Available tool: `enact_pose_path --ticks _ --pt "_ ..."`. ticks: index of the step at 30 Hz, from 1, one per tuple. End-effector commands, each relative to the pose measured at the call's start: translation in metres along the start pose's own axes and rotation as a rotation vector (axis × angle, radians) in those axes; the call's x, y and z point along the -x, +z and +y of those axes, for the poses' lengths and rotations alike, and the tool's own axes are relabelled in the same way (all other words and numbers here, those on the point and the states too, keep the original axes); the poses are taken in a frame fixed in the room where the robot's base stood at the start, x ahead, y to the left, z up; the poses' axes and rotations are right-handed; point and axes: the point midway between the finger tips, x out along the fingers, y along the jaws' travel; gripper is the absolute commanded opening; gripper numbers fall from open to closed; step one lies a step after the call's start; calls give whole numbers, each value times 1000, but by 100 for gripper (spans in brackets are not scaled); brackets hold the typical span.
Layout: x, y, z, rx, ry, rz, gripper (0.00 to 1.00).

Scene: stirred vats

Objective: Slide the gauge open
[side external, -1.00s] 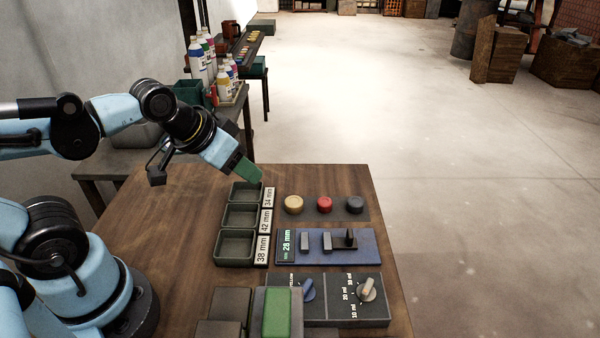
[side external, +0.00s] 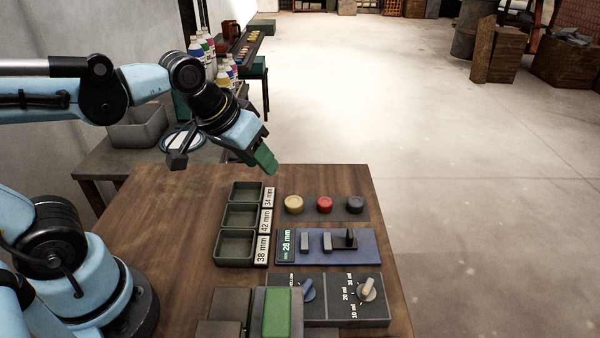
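The gauge (side external: 367,250) is a blue plate lying on the wooden table, with a small dark display at its left end that reads 28 mm. Two grey upright jaws stand on it, a left one (side external: 305,243) and a right one (side external: 327,242), with a narrow gap between them. A black pointed handle (side external: 350,240) stands right of the right jaw. My gripper (side external: 265,160) has green fingertips and hangs in the air near the table's far edge, behind and left of the gauge, touching nothing. Its fingers overlap from this side, so their opening is hidden.
Three dark trays (side external: 229,256) labelled 38, 42 and 34 mm line up left of the gauge. Yellow, red and black buttons (side external: 324,204) sit behind it. A panel with two dials (side external: 340,312) and a green-topped block (side external: 277,312) are in front. Bottles (side external: 197,62) stand on a back table.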

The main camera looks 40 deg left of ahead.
Motion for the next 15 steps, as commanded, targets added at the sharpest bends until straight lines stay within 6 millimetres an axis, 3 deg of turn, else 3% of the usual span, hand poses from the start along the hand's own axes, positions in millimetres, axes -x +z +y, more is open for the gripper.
enact_pose_path --ticks 6,15 --pt "-6 -31 43 191 -11 -157 37" --pt "-31 -53 106 447 -120 -347 37"
